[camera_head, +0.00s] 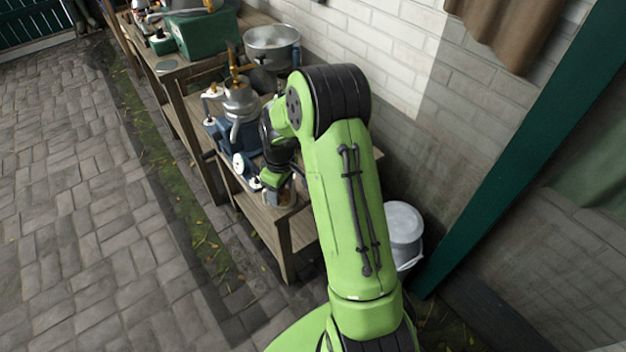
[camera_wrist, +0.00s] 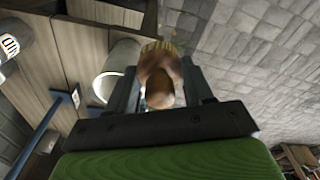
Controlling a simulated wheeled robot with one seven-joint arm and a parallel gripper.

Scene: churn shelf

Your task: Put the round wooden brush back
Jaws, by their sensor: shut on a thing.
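The round wooden brush (camera_wrist: 162,80) is between the two fingers of my gripper (camera_wrist: 163,66) in the wrist view. It has a rounded brown wooden body, with pale yellowish bristles at its far side. My gripper is shut on it. In the head view my gripper (camera_head: 277,184) is low over the near end of the wooden shelf (camera_head: 290,232), and a small brown patch beneath it seems to be the brush. A pale metal can (camera_wrist: 119,66) stands close to the left of the brush in the wrist view. Whether the brush touches it or the shelf cannot be told.
A blue tool (camera_wrist: 58,108) and a white labelled container (camera_wrist: 14,38) lie to the left in the wrist view. A metal churn (camera_head: 240,97), a large pot (camera_head: 272,46) and a green box (camera_head: 202,36) crowd the shelf. A lidded bucket (camera_head: 403,228) stands beside the wall.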

